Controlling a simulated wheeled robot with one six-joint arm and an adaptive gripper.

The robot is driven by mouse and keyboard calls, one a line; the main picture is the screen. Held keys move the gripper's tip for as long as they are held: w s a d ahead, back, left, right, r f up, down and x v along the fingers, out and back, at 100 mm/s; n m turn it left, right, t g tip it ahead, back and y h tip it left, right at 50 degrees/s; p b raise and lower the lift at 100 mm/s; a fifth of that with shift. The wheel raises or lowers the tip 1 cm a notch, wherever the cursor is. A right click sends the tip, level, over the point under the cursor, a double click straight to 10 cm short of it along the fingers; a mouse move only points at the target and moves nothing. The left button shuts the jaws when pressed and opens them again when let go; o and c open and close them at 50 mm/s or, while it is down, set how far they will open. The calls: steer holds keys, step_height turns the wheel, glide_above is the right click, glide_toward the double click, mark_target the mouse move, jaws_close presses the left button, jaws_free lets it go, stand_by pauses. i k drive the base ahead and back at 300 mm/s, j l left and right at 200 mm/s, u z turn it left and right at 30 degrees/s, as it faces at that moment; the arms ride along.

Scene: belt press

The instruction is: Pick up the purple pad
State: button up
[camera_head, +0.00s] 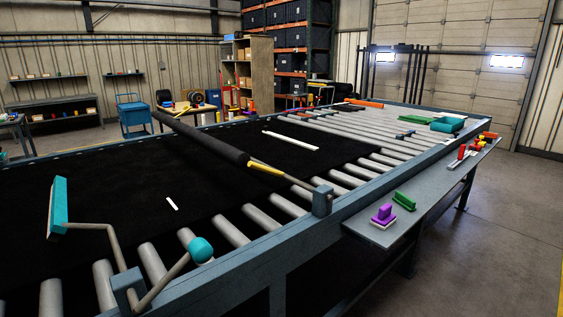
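The purple pad (383,216) is a small purple block with a raised grip on a white base. It sits on the near end of the grey side shelf (368,232) along the right side of the belt press. A green brush-like block (404,201) lies just beyond it, apart from it. Nothing covers the pad. My gripper does not show in this view.
The roller conveyor (262,240) with a black belt (100,170) fills the left and middle. A teal-knobbed crank (200,250) stands at its near edge. Red and yellow items (463,152) lie farther along the shelf. Floor (500,240) right of the shelf is clear.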

mark_target(385, 219)
steer(key=i+z, duration=0.15)
steer(key=z, duration=0.2)
steer(key=i+z, duration=0.15)
steer(key=z, duration=0.2)
steer(key=i+z, duration=0.15)
steer(key=z, duration=0.2)
steer(key=k+j+z, duration=0.15)
steer(key=z, duration=0.3)
